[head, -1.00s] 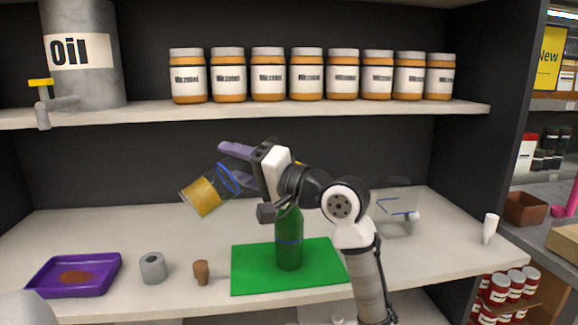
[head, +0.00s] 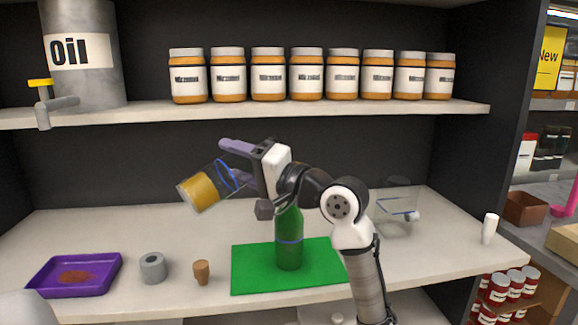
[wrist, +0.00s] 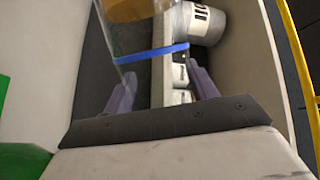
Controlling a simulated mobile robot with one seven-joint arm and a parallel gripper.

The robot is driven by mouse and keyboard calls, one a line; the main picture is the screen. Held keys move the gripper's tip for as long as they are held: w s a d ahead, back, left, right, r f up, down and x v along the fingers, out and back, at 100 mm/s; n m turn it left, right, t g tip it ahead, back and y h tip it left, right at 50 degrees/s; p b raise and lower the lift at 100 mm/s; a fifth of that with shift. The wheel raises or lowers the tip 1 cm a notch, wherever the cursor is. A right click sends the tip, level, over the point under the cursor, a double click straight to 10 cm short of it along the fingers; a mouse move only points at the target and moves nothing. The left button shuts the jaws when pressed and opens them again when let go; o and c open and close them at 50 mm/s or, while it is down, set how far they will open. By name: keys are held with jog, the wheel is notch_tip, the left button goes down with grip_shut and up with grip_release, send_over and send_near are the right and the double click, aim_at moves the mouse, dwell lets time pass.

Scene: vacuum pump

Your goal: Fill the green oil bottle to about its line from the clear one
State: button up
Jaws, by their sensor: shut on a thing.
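My gripper (head: 236,163) is shut on a clear bottle (head: 201,191) that holds amber oil and has a blue band. The bottle is tilted, its oil end low to the left, left of the green bottle and above the counter. It also shows between my fingers in the wrist view (wrist: 150,56). The green bottle (head: 289,247) stands upright on a green mat (head: 252,270), with a blue line around its body. My gripper and wrist hide its top, and its oil level cannot be made out.
A purple tray (head: 47,277) with brown matter, a grey ring (head: 152,267) and a cork (head: 201,272) stand along the front left. A clear container (head: 398,205) and a white item (head: 489,228) are at right. Jars (head: 268,75) and an oil drum (head: 85,80) fill the shelf above.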

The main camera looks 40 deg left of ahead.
jog(key=shift+w+r+m+p, duration=0.2)
jog(key=shift+r+m+p, duration=0.15)
jog(key=shift+m+p, duration=0.05)
dwell(0.8)
